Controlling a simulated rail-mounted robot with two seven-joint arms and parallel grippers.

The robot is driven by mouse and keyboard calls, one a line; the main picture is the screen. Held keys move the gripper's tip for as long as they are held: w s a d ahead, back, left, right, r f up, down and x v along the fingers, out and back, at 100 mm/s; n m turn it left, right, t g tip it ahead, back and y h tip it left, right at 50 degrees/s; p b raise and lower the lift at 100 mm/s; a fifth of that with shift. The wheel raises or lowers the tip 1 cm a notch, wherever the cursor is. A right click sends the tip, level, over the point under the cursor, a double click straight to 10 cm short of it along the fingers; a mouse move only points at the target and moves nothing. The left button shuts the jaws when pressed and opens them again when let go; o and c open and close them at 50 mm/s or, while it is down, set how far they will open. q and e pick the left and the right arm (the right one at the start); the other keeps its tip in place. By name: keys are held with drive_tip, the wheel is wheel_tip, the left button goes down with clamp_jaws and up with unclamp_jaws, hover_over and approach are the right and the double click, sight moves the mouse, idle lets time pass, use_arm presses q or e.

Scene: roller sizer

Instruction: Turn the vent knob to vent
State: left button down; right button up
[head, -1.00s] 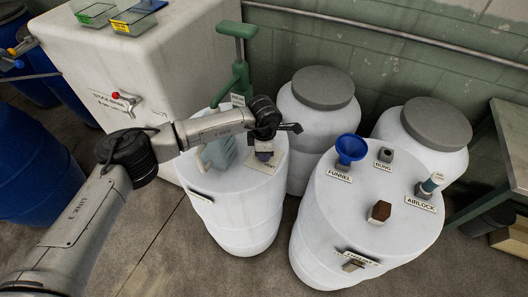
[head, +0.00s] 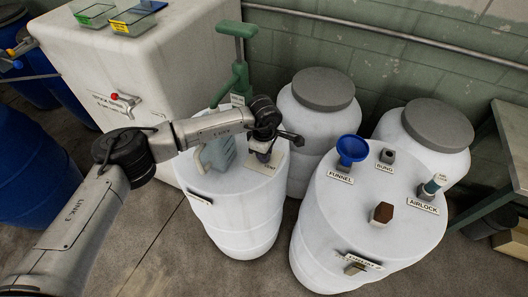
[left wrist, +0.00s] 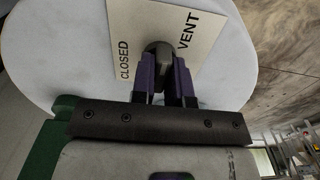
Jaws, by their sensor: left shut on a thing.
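The vent knob (left wrist: 158,49) is a dark round knob on a cream label plate (left wrist: 207,18) marked CLOSED and VENT, on top of the white drum (head: 235,195). In the left wrist view, my left gripper (left wrist: 164,65) is shut on the knob, with a purple finger pad on each side. The fingers hide part of the knob, so I cannot tell exactly where it points. In the head view, the left gripper (head: 263,155) is over the plate and mostly covers the knob. My right gripper is not in view.
A green hand pump (head: 240,75) and a pale blue-grey block (head: 217,153) stand on the same drum, close to my wrist. A second white drum (head: 330,215) to the right carries a blue funnel (head: 352,149), a bung, a brown block and an airlock.

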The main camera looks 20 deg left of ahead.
use_arm(q)
drive_tip(key=c, duration=1.1)
unclamp_jaws()
drive_tip(key=shift+r+p, duration=1.1)
drive_tip(key=shift+r, duration=5.85)
